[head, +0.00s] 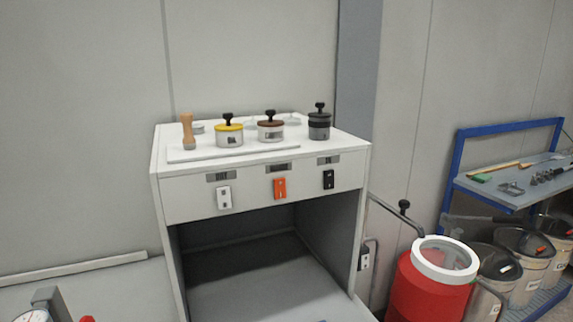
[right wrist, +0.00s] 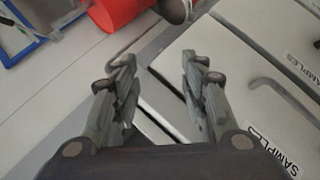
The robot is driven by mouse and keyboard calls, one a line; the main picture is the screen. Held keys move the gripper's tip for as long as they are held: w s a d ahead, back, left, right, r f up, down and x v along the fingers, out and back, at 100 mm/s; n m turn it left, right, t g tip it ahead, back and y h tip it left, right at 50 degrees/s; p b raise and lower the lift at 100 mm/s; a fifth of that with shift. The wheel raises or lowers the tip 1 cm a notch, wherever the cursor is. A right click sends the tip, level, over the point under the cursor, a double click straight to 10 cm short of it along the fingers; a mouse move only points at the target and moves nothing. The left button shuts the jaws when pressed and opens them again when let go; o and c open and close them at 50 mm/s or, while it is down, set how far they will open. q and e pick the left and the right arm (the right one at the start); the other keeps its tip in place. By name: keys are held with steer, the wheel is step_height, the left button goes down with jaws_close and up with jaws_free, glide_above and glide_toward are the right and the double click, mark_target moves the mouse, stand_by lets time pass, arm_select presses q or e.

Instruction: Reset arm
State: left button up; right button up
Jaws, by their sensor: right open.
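My right gripper (right wrist: 158,75) shows in the right wrist view. Its two fingers are apart, with nothing between them. Below the fingers are light panels, a dark seam and a drawer front or lid labelled "SAMPLES" (right wrist: 272,150). I cannot tell whether the fingers touch anything. Neither gripper is visible in the head view, so the left gripper is out of sight.
A white cabinet (head: 180,205) holds a yellow-lidded pot (head: 229,137), a brown-lidded pot (head: 270,131), a dark pot (head: 319,125) and a wooden-handled tool (head: 188,130). A red drum (head: 425,295) stands right of it, near a blue-framed bench (head: 458,160) with bins below.

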steer(key=s+a+f+m+g+y, duration=0.2)
steer(key=s+a+f+m+g, duration=0.3)
steer(key=s+a+m+g, duration=0.45)
steer(key=s+d+f+n+t, duration=0.1)
steer(key=s+f, duration=0.1)
steer(key=f, duration=1.1)
steer(key=s+d+f+n+t, duration=0.1)
steer(key=d+f, duration=0.1)
steer(key=f, duration=1.1)
steer(key=s+d+f+g, duration=0.1)
steer(key=s+d+f, duration=0.1)
steer(key=s+f, duration=1.3)
steer(key=shift+s+d+f, duration=0.2)
steer(key=shift+s+d, duration=0.1)
steer(key=shift+s, duration=0.7)
steer(key=shift+g, duration=0.25)
